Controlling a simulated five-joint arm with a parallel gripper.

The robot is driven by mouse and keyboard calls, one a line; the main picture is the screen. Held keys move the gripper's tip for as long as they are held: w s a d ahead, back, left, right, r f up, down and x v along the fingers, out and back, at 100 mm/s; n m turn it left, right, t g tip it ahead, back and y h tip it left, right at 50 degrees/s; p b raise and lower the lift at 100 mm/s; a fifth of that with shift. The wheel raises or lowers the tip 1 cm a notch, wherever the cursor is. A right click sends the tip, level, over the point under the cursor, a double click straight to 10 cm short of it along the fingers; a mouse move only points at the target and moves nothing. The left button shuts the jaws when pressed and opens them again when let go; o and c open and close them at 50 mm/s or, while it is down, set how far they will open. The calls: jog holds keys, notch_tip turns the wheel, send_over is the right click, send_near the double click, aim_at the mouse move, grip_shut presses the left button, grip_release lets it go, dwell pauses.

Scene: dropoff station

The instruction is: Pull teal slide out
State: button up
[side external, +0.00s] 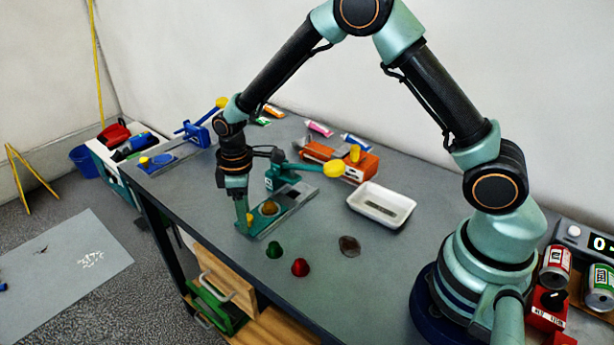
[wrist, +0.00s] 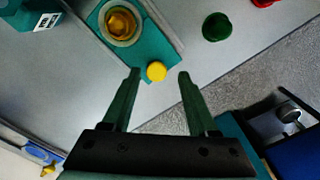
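The teal slide (side external: 262,228) lies in a grey-edged rail on the table and carries a round cup with an amber inside. In the wrist view the slide (wrist: 151,48) has a small yellow knob (wrist: 156,71) at its near end. My gripper (side external: 243,215) is low over this end in the side view. In the wrist view my gripper (wrist: 160,74) is open, with the knob showing between its fingertips and gaps on both sides. Whether the fingers are level with the knob is hard to tell.
A teal press with a yellow-knobbed lever (side external: 334,169) stands behind the slide. A green cone (side external: 274,250), a red cone (side external: 300,267) and a dark disc (side external: 349,246) lie nearby. A white tray (side external: 381,205) is to the right. The table's front edge is close.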

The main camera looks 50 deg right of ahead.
jog(key=shift+d, duration=0.1)
notch_tip(320, 180, up, 12)
dwell(0.7)
jog(key=s+d+r+m+t, duration=0.2)
jog(key=s+d+r+m, duration=0.2)
jog(key=s, duration=0.4)
jog(key=s+d+r+m+t, duration=0.3)
jog(key=s+d+r+m, duration=0.2)
jog(key=s, duration=0.3)
jog(key=shift+d+r+t, duration=0.15)
jog(key=shift+r+t, duration=0.15)
jog(key=shift+r, duration=0.3)
dwell(0.3)
